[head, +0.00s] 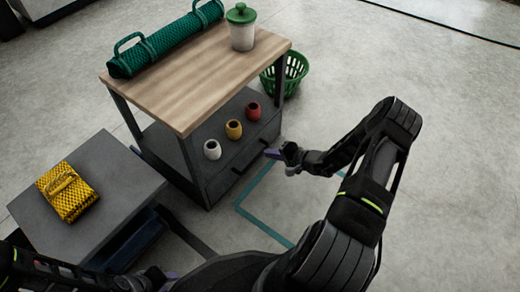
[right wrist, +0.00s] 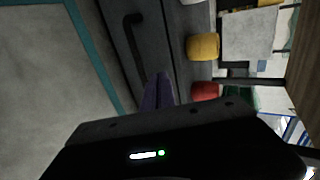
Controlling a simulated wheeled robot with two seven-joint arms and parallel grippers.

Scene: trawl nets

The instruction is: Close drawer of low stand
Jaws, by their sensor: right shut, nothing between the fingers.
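A low grey stand (head: 105,165) is at the left in the head view. A dark blue drawer-like part (head: 138,243) shows at its right side, seemingly pulled out and partly hidden. A taller wood-topped stand (head: 190,85) is at the centre, with a dark drawer front and black handle (head: 250,158); the handle also shows in the right wrist view (right wrist: 132,35). That front looks about flush. My right gripper (head: 272,153) is shut and empty, close to this front; its purple fingers (right wrist: 160,90) point toward it. My left gripper (head: 165,281) is at the bottom edge, its fingers mostly hidden.
A folded yellow net (head: 67,192) lies on the low stand. White (head: 212,149), yellow (head: 234,129) and red (head: 254,111) pots stand on the taller stand's lower level. A green roll (head: 165,42) and a lidded jar (head: 241,30) are on top. A green basket (head: 293,73) stands behind; floor right is clear.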

